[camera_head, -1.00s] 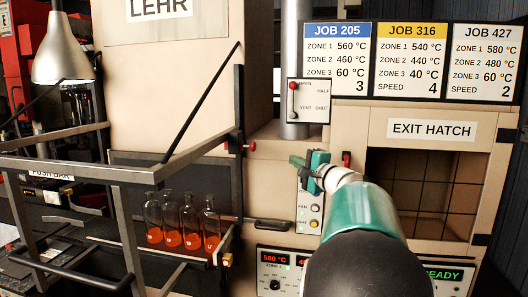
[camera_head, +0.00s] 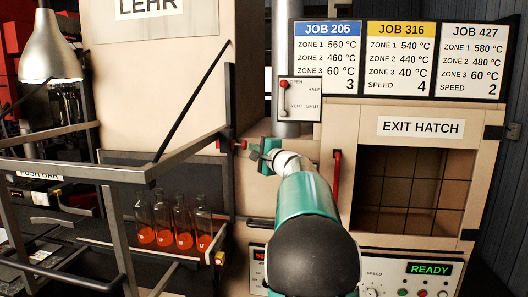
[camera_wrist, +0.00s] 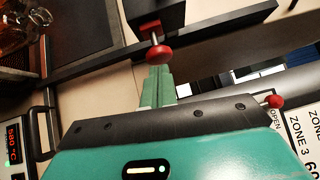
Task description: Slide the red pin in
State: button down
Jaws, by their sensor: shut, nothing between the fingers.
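The red pin (camera_head: 243,144) sticks out to the right from a dark upright post at the end of the grey rail. In the wrist view the red pin (camera_wrist: 158,53) shows a round red head, a bare silver shaft, and a red collar against the dark block. My gripper (camera_head: 262,155) is just right of the pin head. In the wrist view my gripper's green fingers (camera_wrist: 157,88) are shut and empty, their tips right by the head. I cannot tell whether they touch it.
Several bottles with orange contents (camera_head: 183,228) stand behind the rail (camera_head: 120,172) at the left. A vent lever panel (camera_head: 299,98) is above my gripper. A red upright handle (camera_head: 337,180) stands beside the open exit hatch (camera_head: 400,185) at the right.

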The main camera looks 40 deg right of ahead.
aim_at(232, 144)
jog(key=shift+a, duration=0.15)
jog(key=shift+w, duration=0.1)
jog(key=shift+w+a, duration=1.25)
jog(key=shift+w, duration=0.3)
